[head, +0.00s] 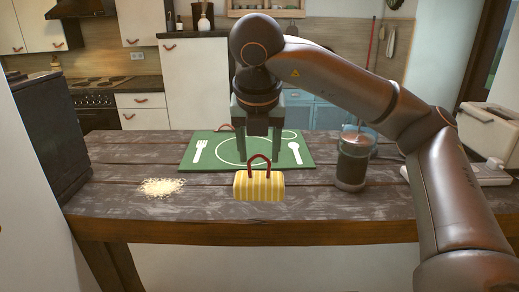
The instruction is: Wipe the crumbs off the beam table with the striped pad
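The striped pad (258,187) is yellow with pale stripes and has a dark red arched handle. It sits on the beam table (200,211) near its front edge, at the middle of the head view. The crumbs (162,187) are a pale heap on the wooden top, left of the pad. My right gripper (258,158) points down over the table, just above and seemingly a little behind the pad. Its two fingers are apart, with the handle showing between them in the picture; I see no contact. My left gripper is out of view.
A green placemat (308,164) with fork and spoon pictures lies behind the pad. A glass jar (353,162) with dark contents stands to the right, near my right arm. A white toaster (489,130) is at the far right. The table between crumbs and pad is clear.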

